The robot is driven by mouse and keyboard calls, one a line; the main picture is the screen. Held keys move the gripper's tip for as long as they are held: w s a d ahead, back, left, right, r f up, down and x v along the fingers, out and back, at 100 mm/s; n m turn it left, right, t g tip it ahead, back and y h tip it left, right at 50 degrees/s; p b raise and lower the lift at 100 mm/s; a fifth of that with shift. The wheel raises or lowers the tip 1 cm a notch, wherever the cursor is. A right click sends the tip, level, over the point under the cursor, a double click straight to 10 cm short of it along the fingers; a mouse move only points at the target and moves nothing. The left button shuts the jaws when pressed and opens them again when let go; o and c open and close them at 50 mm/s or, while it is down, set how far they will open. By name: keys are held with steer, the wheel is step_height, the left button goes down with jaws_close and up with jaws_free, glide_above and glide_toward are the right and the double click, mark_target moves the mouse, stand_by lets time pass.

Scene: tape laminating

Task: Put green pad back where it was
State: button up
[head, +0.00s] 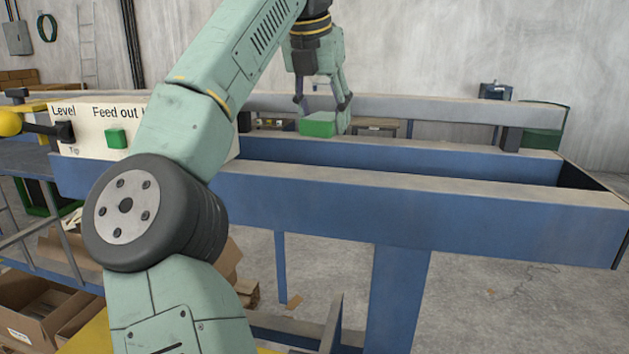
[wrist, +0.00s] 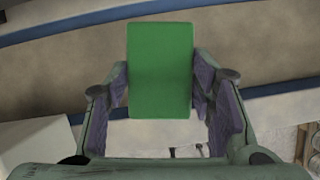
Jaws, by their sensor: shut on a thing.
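The green pad (head: 318,124) is a flat-topped green block. It is between the fingers of my gripper (head: 323,105), which is shut on it. In the head view the pad appears at the far blue rail, and I cannot tell whether it touches the rail or is held just above it. In the wrist view the green pad (wrist: 160,70) lies between the two fingertips of my gripper (wrist: 160,85), reaching beyond them.
Blue rails (head: 420,205) run across the view with a gap between. Cardboard boxes (head: 40,305) lie at lower left.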

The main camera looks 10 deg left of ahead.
steer(key=shift+w+a+f+n+y, duration=0.2)
steer(key=shift+a+n, duration=0.25)
steer(key=shift+a, duration=0.15)
steer(key=shift+w+a+f+n+y, duration=0.1)
steer(key=shift+a+f+n, duration=0.1)
steer(key=shift+a+n, duration=0.3)
step_height(320, 180, down, 4)
steer(key=shift+f, duration=2.4)
steer(key=shift+f, duration=0.15)
steer(key=o, duration=1.1)
